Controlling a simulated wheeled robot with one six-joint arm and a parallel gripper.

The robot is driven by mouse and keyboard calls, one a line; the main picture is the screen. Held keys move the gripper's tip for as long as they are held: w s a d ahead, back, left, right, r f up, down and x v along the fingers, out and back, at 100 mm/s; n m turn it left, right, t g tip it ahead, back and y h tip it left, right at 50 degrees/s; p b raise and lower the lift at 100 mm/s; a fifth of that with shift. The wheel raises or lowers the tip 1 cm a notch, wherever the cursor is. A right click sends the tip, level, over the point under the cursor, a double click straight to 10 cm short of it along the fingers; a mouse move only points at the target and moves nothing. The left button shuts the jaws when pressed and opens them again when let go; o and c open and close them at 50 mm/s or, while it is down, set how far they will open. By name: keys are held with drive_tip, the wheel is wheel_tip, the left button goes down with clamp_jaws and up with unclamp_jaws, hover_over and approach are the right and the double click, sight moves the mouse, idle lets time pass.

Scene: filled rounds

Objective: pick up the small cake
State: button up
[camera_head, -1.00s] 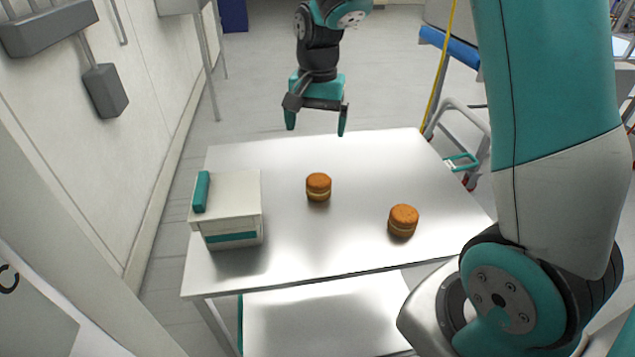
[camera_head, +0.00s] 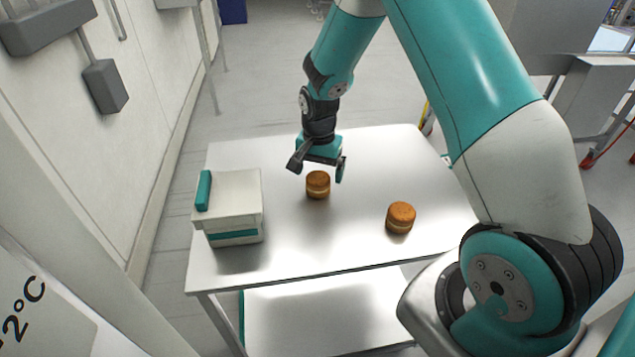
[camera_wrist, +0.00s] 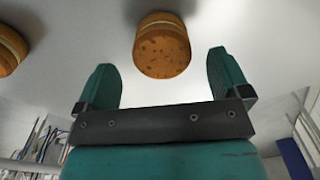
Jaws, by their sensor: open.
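Two small orange-brown cakes, each a filled round with a pale middle layer, stand upright on the metal table (camera_head: 290,245). The middle cake (camera_head: 318,187) is closest to my gripper (camera_head: 318,173). The other cake (camera_head: 401,219) stands nearer the front right. My gripper is open and empty, just behind and above the middle cake. In the wrist view this cake (camera_wrist: 162,48) appears ahead of the gap between the two teal fingers, and neither finger visibly touches it. The other cake (camera_wrist: 10,48) is cut off at the left edge there.
A white box with a teal band (camera_head: 235,212) and a teal handle stands on the left of the table. A lower shelf (camera_head: 325,315) shows beneath. The table is bare around the cakes. A wall runs along the left.

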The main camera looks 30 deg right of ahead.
sight(318, 176)
wheel_tip(318, 176, down, 4)
drive_tip(key=shift+w+f+p, duration=0.1)
drive_tip(key=shift+w+p, duration=0.05)
drive_tip(key=shift+p, duration=0.3)
drive_tip(key=c, duration=0.7)
drive_tip(key=shift+c, duration=0.2)
